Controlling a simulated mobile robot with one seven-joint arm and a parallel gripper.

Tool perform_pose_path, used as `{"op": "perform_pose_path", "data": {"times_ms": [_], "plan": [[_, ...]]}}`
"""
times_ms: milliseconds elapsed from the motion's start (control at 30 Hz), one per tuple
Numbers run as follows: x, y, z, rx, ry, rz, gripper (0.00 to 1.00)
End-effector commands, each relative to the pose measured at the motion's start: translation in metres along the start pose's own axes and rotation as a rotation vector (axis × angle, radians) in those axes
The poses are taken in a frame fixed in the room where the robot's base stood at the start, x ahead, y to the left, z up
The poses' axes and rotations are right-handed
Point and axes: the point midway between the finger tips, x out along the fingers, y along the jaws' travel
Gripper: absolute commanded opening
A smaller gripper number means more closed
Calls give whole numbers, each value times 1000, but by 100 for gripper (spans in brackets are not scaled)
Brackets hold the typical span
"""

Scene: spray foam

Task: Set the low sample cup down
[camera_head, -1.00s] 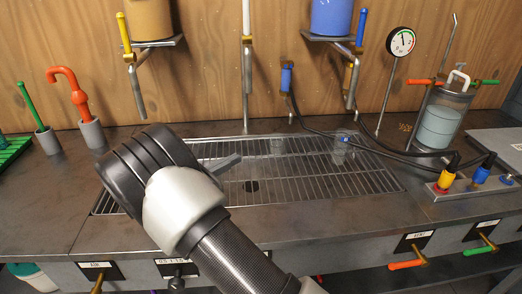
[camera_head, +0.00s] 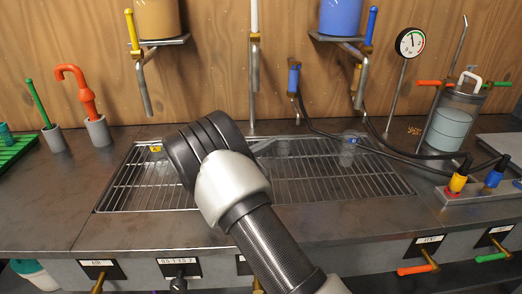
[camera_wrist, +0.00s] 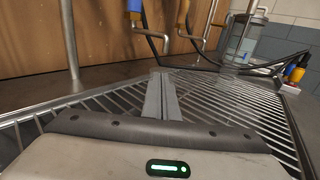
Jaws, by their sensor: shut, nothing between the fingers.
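A clear cup (camera_head: 348,152) with a blue mark stands on the right part of the metal grate (camera_head: 330,188). A small yellow-marked item (camera_head: 156,149) sits at the grate's back left; its clear body, if any, is too faint to make out. I cannot tell which one is the low sample cup. My gripper (camera_head: 268,143) is over the back middle of the grate, partly hidden by my own wrist. In the wrist view its two grey fingers (camera_wrist: 160,92) lie together with nothing between them.
An orange tank and a blue tank (camera_head: 345,18) hang above the grate with spouts. Black hoses (camera_head: 400,152) run behind the right side to a connector block (camera_head: 470,190). A clear canister (camera_head: 450,122) stands at right. The grate's front is open.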

Motion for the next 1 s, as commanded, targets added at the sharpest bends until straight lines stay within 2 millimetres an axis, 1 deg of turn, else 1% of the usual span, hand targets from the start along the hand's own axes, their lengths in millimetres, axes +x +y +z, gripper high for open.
{"op": "perform_pose_path", "data": {"times_ms": [367,467,600,733,833,1000], "plan": [[3,0,0,0,-1,0,0],[14,-1,1,0,-3,-3,0],[45,-1,0,0,-3,-3,0],[67,0,0,0,-2,-2,0],[74,0,0,-1,-1,0,0],[75,0,0,-1,-1,0,0]]}}
